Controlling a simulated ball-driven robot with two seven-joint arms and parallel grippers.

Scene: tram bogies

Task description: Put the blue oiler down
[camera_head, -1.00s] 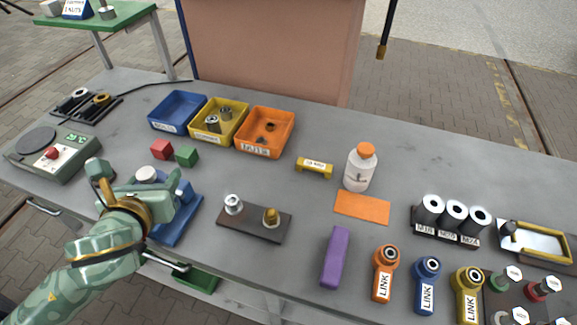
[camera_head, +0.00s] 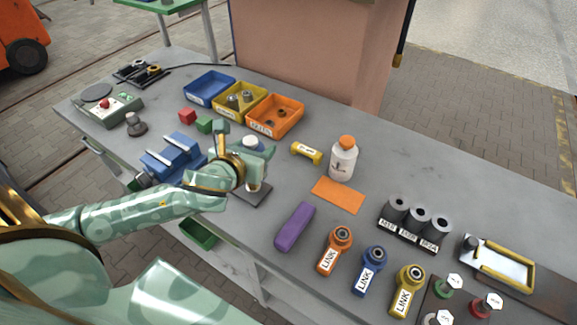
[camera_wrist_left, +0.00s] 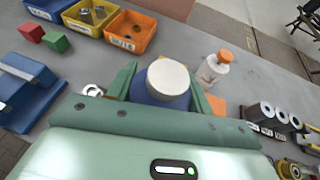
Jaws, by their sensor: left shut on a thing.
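My left gripper (camera_head: 252,154) is shut on the blue oiler (camera_wrist_left: 160,102), which has a round white cap. The cap also shows in the head view (camera_head: 254,142) between the fingers. The gripper and oiler are in front of the dark plate (camera_head: 254,196) and hide most of it. The oiler's lower part is hidden, so I cannot tell its height above the bench. In the left wrist view the fingers of my left gripper (camera_wrist_left: 162,88) stand on either side of the oiler. My right gripper is not in view.
A white bottle with an orange cap (camera_head: 342,162) stands behind a flat orange mat (camera_head: 338,195). Three bins, including the orange one (camera_head: 290,128), stand behind. The bench's back right is clear.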

